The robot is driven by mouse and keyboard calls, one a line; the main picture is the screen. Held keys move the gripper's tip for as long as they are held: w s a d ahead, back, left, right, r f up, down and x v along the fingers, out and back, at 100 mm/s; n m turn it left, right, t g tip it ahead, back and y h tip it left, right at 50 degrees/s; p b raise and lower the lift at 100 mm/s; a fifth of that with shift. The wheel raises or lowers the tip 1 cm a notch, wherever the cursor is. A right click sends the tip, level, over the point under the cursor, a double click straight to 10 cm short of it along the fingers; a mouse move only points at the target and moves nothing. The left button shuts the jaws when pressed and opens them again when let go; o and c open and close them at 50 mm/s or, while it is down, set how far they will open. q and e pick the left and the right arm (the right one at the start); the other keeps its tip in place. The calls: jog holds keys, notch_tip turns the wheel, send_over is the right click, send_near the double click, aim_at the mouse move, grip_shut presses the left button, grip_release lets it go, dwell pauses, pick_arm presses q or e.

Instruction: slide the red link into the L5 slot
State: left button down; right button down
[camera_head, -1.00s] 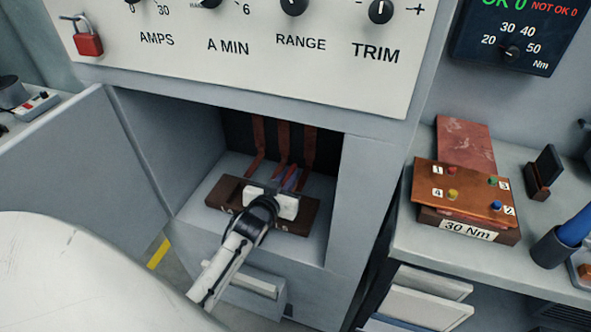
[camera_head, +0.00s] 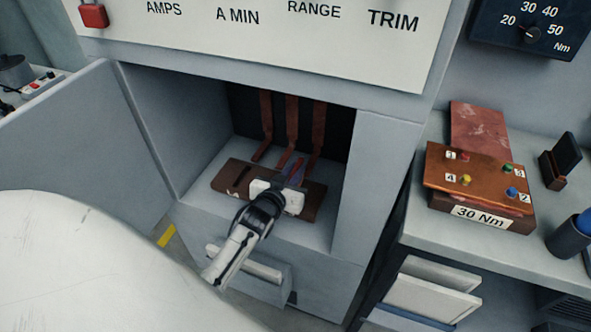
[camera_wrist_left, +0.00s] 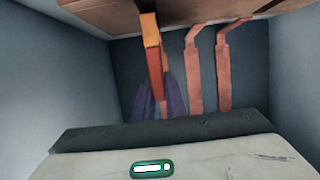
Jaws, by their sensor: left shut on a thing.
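My left gripper (camera_head: 294,173) reaches into the cabinet recess and is over the brown slotted block (camera_head: 228,178). In the left wrist view its purple-grey fingers (camera_wrist_left: 160,98) are shut on the red link (camera_wrist_left: 152,48), a narrow orange-red bar. The link's end lies close to the block (camera_wrist_left: 100,12) at the top of that view; I cannot tell whether it is inside a slot. In the head view the white gripper body hides most of the link and the middle of the block, with its labels. A dark slot (camera_head: 243,175) shows at the block's left. My right gripper is not in view.
Copper strips (camera_head: 292,125) run down the recess's dark back wall behind the block. The recess side walls and the open door (camera_head: 70,140) flank my arm. A copper-topped 30 Nm box (camera_head: 475,180) stands on the bench to the right.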

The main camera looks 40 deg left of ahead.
pick_arm(q)
jog(key=shift+f+b, duration=1.15)
jog(key=shift+f, duration=0.65)
jog(key=c, duration=1.7)
grip_release()
jog(key=shift+c, duration=0.2)
jog(key=shift+o, duration=0.3)
jog(key=shift+f, duration=0.1)
jog(key=shift+s, duration=0.1)
jog(key=v, duration=0.7)
jog(key=s+d+f+m+g+h, duration=0.2)
jog(key=s+d+f, duration=0.3)
jog(key=s+d, duration=0.3)
jog(key=s+d+f+m+g+h, duration=0.2)
jog(key=s+d+f+g+h, duration=0.1)
jog(key=s+d, duration=0.6)
jog(key=s+f+h+p, duration=0.1)
jog(key=s+f, duration=0.1)
jog(key=s, duration=0.2)
jog(key=shift+s+f+m+g, duration=0.15)
jog(key=shift+f+m+g, duration=0.25)
